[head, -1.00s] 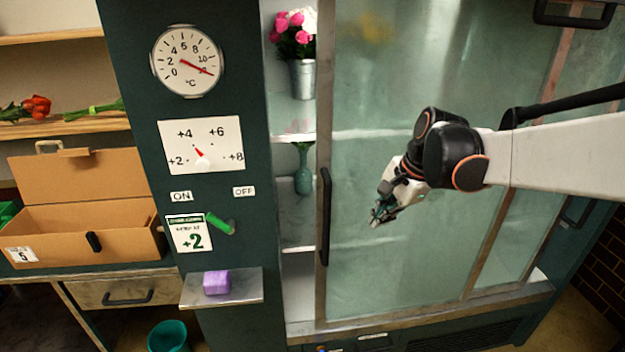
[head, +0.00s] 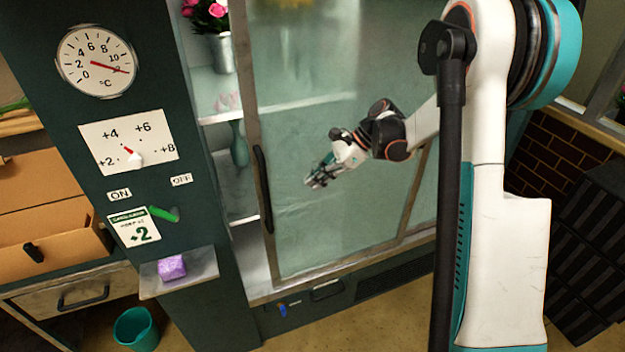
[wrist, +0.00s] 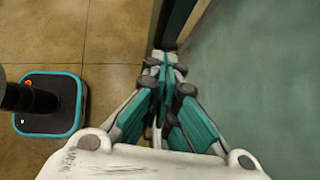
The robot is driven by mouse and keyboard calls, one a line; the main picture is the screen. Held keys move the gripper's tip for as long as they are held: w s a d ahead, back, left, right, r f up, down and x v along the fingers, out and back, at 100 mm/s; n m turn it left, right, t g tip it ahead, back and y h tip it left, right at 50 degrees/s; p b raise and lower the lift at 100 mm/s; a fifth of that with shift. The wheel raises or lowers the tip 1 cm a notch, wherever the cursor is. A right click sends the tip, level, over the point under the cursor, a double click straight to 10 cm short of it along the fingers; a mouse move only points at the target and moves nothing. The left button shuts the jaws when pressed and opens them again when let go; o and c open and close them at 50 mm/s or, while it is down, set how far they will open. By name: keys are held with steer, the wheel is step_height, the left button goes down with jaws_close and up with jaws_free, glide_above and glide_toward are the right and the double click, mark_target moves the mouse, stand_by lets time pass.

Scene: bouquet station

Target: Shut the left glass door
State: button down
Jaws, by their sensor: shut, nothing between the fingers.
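The left glass door (head: 300,130) is a framed, slightly frosted pane on the dark green cabinet. A gap stands open between its left edge and the cabinet's left post, with shelves and flowers showing through. Its black vertical handle (head: 262,189) is on its left frame. My gripper (head: 316,181) is in front of the pane, right of the handle, with its fingers together and empty. In the wrist view my gripper (wrist: 166,68) points along a dark frame edge, with the glass (wrist: 260,70) on the right. I cannot tell whether it touches the door.
On the left post are a dial thermometer (head: 96,61), a setting dial (head: 128,143), a green lever (head: 163,213) and a small shelf with a purple block (head: 171,267). A teal bin (head: 136,328) stands on the floor. Dark stacked crates (head: 597,260) stand at the right.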

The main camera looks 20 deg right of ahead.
steer(key=w+a+f+b, duration=0.1)
steer(key=a+f, duration=0.4)
steer(key=a, duration=0.4)
steer(key=shift+w, duration=0.25)
steer(key=shift+f, duration=0.1)
steer(key=a+b, duration=0.2)
steer(key=a, duration=1)
steer(key=shift+s+a, duration=0.2)
steer(key=shift+a, duration=0.1)
steer(key=shift+d, duration=0.1)
